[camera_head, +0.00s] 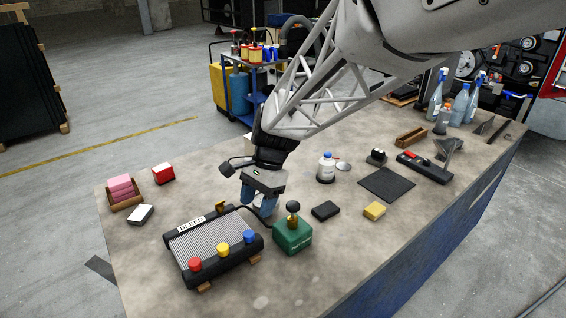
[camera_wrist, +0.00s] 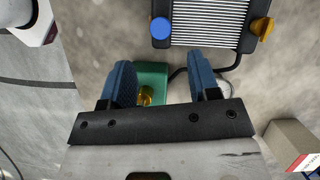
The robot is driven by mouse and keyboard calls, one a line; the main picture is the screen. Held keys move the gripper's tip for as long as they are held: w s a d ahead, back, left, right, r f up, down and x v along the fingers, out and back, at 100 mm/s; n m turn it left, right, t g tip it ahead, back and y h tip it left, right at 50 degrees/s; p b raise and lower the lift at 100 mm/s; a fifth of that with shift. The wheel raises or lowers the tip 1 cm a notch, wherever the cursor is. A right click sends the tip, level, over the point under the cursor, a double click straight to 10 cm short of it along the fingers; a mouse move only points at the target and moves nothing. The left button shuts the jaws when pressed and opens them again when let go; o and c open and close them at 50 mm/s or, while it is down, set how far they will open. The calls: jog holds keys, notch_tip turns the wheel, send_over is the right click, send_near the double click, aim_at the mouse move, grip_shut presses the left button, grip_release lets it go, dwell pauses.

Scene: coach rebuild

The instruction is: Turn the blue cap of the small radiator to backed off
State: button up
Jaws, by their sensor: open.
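The small radiator (camera_head: 210,240) lies on the bench, black-framed with silver fins and a label reading BLEED. Its blue cap (camera_head: 249,236) is at the right end of the near edge, beside a yellow cap (camera_head: 223,249) and a red cap (camera_head: 195,264). In the wrist view the blue cap (camera_wrist: 161,28) is ahead of my fingertips, roughly between their lines and clear of them. My gripper (camera_head: 259,204) is open and empty, behind the radiator's right end in the head view; its blue fingers also show in the wrist view (camera_wrist: 160,75). Any mark on the cap is too small to read.
A green box (camera_head: 292,238) with a dark knob stands close right of the radiator; a black hose runs between them. A brass lever (camera_head: 220,206) is on the radiator's far edge. A black block (camera_head: 325,210) and a yellow block (camera_head: 374,211) lie farther right.

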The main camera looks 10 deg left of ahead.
aim_at(249, 233)
jog(key=shift+a, duration=0.1)
dwell(0.3)
jog(key=shift+x, duration=3.95)
jog(key=shift+c, duration=0.5)
jog(key=c, duration=0.8)
